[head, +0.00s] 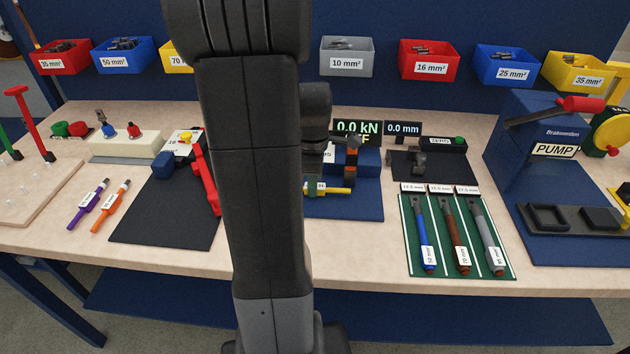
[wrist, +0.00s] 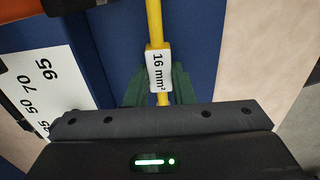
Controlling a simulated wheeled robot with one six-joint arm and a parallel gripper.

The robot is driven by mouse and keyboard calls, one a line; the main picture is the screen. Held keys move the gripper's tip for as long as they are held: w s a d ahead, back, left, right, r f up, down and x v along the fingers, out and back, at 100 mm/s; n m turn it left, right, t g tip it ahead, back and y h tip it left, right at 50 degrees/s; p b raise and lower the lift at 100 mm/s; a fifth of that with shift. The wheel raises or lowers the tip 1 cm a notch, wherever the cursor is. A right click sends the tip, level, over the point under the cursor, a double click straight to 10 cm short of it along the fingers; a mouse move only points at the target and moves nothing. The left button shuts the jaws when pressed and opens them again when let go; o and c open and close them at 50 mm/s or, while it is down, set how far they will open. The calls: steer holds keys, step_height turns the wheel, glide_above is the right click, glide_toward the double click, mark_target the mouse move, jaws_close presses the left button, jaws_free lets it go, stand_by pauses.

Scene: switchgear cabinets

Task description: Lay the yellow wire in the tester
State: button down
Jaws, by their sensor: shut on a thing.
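The yellow wire (wrist: 154,22) with a white "16 mm²" tag (wrist: 158,70) runs between the green fingers of my gripper (wrist: 159,88) in the wrist view. My gripper is shut on it at the tag. In the head view the wire (head: 338,190) lies level, its end pointing right, just above the tester's blue base (head: 350,209). The tester has a blue block (head: 369,161), a dark upright clamp part with orange (head: 352,155), and a display reading 0.0 kN (head: 357,128). My arm hides the tester's left part and most of my gripper. I cannot tell whether the wire touches the tester.
Right of the tester, a green rack (head: 442,262) holds blue, brown and grey tagged wires. A blue pump (head: 535,140) stands further right. A dark mat (head: 150,220) with a red-handled tool (head: 206,175) lies left, near loose purple (head: 88,205) and orange (head: 110,206) wires.

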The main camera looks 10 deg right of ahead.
steer(key=c, duration=1.2)
jaws_free()
steer(key=shift+o, duration=0.2)
steer(key=shift+r, duration=0.1)
step_height(320, 180, up, 14)
steer(key=shift+f, duration=0.2)
steer(key=shift+f, duration=0.1)
step_height(320, 180, down, 14)
steer(key=shift+r, duration=0.1)
steer(key=shift+s+d+r, duration=0.1)
steer(key=shift+d+r, duration=0.05)
steer(key=shift+d, duration=0.05)
